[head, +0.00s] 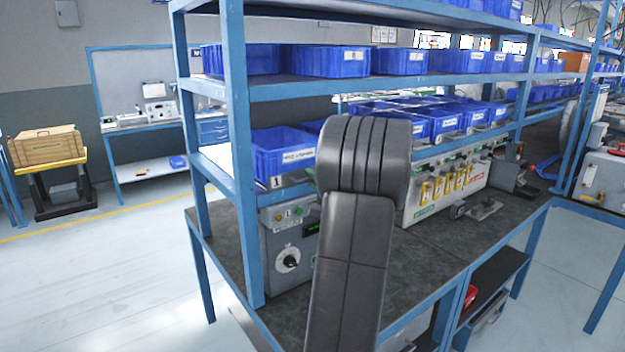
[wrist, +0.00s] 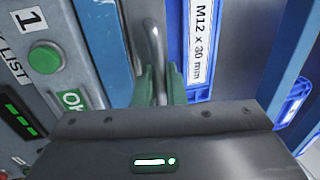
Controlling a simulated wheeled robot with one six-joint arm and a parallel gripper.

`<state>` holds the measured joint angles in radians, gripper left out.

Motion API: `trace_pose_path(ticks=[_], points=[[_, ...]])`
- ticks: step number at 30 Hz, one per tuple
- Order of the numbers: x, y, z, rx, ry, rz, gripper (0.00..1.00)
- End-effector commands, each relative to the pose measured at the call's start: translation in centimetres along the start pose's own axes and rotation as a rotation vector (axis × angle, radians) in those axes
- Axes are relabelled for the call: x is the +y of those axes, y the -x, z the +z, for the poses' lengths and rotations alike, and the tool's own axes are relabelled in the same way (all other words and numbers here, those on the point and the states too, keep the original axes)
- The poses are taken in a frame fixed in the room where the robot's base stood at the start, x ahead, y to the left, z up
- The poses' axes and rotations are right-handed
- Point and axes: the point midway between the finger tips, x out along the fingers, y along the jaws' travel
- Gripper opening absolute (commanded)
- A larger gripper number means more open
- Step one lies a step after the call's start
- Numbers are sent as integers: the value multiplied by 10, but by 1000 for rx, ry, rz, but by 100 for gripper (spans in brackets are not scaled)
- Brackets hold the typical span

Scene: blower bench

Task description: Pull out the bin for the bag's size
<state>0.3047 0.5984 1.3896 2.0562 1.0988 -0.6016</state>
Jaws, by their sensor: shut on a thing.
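In the wrist view, the green fingertips of my gripper (wrist: 160,88) are closed around a grey curved handle (wrist: 153,45). Just right of the handle is a blue bin front (wrist: 174,60) with a white label (wrist: 202,42) reading "M12 x 30 mm". In the head view, a blue bin (head: 266,160) with a white label sits on the lowest shelf, above a plate marked 1. My arm covers the bins just right of it and hides my gripper there. No bag is seen in either view.
In the wrist view, a panel with a green button (wrist: 45,57), an OK mark and a "1" plate lies left of the fingers. In the head view, a blue post (head: 240,170) stands left of my arm, and a grey control box (head: 289,250) sits below the shelf.

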Motion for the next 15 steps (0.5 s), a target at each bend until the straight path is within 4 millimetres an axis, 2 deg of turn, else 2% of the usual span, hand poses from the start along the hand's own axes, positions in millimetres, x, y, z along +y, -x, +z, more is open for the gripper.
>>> trace_pose_path(ticks=[7, 15], points=[[0, 28, 0, 2, 3, -1, 0], [-10, 88, 0, 4, 4, 1, 0]])
